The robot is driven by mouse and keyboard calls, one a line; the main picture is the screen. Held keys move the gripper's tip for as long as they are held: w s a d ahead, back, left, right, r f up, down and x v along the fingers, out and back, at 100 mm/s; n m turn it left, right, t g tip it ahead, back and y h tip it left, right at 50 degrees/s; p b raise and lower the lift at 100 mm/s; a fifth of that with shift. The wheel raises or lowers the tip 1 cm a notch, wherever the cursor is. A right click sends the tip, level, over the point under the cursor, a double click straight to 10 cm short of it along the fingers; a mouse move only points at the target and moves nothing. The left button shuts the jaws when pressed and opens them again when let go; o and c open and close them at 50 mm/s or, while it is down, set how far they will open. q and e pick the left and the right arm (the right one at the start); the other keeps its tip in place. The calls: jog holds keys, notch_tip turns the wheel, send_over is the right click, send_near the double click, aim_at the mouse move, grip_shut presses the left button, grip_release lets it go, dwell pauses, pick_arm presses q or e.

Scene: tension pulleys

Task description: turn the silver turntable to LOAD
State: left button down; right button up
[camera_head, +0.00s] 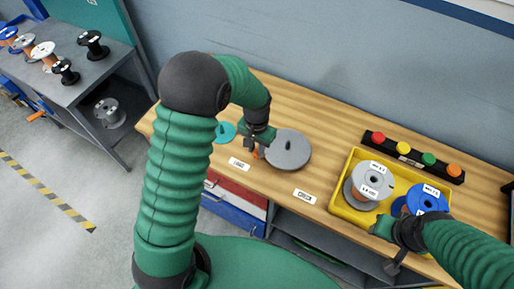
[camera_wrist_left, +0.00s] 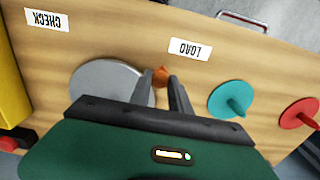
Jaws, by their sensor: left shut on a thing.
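The silver turntable (camera_head: 290,149) lies flat on the wooden bench, a round grey disc with a short dark post near its middle. It also shows in the left wrist view (camera_wrist_left: 98,82), partly hidden by my gripper. Its orange handle (camera_wrist_left: 161,76) points toward the LOAD label (camera_wrist_left: 190,49). My left gripper (camera_head: 256,148) is at the disc's left edge, its fingers shut around the orange handle. The CHECK label (camera_head: 305,196) is in front of the disc, to the right of the LOAD label. My right gripper (camera_head: 392,230) is over the yellow tray's front edge; its fingers are not clear.
The yellow tray (camera_head: 342,208) holds grey and blue spools on the right. A strip of coloured buttons (camera_head: 416,156) lies behind it. A teal disc with a peg (camera_wrist_left: 231,98) and a red one (camera_wrist_left: 300,113) sit beyond the LOAD side. A grey shelf with spools (camera_head: 62,88) stands far left.

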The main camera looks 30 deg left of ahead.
pick_arm(q)
jog(key=shift+a, duration=0.1)
jog(key=c, duration=1.2)
grip_release()
jog(key=shift+w, duration=0.1)
notch_tip(320, 180, up, 17)
jog(key=p, duration=0.1)
jog(key=shift+f, duration=0.15)
jog(key=s+d+f+t, duration=0.2)
jog(key=s+f, duration=0.5)
jog(key=s, duration=0.5)
jog(key=shift+s+d+f+n+t, duration=0.3)
jog(key=shift+s+d+f, duration=0.05)
jog(key=shift+d+f, duration=0.05)
